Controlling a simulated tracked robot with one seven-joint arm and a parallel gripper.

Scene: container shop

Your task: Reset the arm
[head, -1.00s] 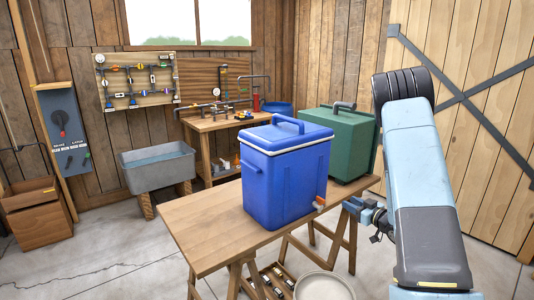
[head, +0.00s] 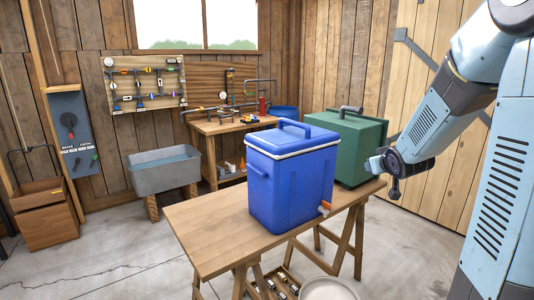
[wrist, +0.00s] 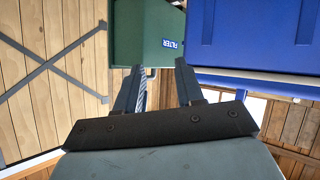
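My gripper (head: 374,165) is beyond the right side of the blue cooler, near the green box's lower right, with a dark wrist joint behind it. In the wrist view its two dark fingers (wrist: 158,67) stand apart with nothing held between them. The blue cooler (head: 290,190) with a white rim and orange spigot stands upright on the wooden trestle table (head: 200,235). The green box (head: 345,150) stands behind it. In the wrist view the green box (wrist: 135,35) with a "FILTER" label and the blue cooler (wrist: 245,40) appear past the fingertips.
A grey trough (head: 163,170) is at left. A pale round tub (head: 328,290) sits low near the table. The left table end is bare.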

